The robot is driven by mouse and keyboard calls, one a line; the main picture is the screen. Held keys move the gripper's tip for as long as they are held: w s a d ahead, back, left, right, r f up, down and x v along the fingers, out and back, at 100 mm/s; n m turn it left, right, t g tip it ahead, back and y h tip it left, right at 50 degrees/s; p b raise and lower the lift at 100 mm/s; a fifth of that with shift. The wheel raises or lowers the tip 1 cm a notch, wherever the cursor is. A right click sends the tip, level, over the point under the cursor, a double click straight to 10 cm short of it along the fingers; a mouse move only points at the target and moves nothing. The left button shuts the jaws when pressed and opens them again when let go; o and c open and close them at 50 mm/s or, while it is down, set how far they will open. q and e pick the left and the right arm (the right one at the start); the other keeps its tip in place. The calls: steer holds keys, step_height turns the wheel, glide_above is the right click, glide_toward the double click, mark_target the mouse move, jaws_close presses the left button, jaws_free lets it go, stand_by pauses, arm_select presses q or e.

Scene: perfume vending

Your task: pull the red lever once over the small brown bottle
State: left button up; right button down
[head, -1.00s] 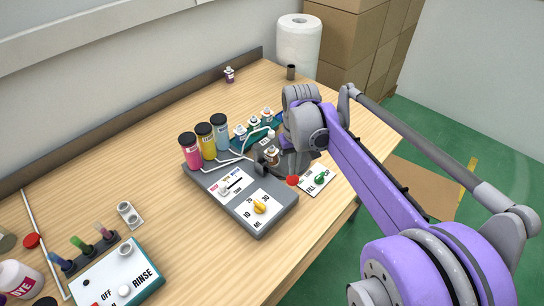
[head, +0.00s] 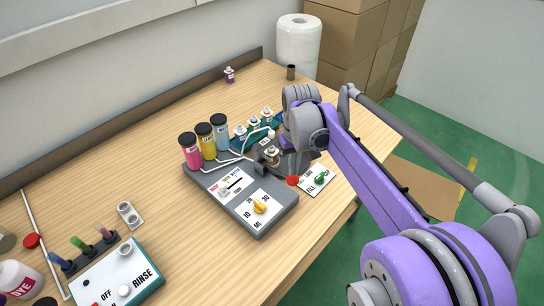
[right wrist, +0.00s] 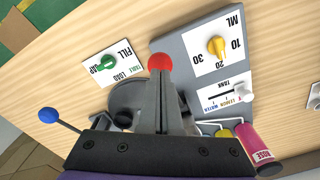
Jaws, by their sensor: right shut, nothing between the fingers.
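The red lever's ball knob (head: 292,181) is at the right side of the grey dispenser (head: 270,218); it also shows in the right wrist view (right wrist: 159,61). My right gripper (head: 294,172) points down at the knob. In the right wrist view its fingers (right wrist: 161,76) are shut with nothing between them, and their tips reach the near edge of the knob; I cannot tell whether they touch it. The small brown bottle (head: 272,156) stands upright at the dispenser's spout, just left of my fingers. I cannot make it out in the right wrist view. My left gripper is out of view.
Pink, yellow and blue-grey bottles (head: 205,141) stand behind the dispenser. A FILL card with a green knob (head: 320,178) lies to its right, near the table edge. A blue-knobbed lever (right wrist: 48,115) shows in the right wrist view. A rinse unit (head: 118,275) is front left.

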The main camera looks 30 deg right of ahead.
mark_target(293, 179)
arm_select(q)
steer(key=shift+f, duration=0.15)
arm_select(e)
steer(key=shift+f, duration=0.15)
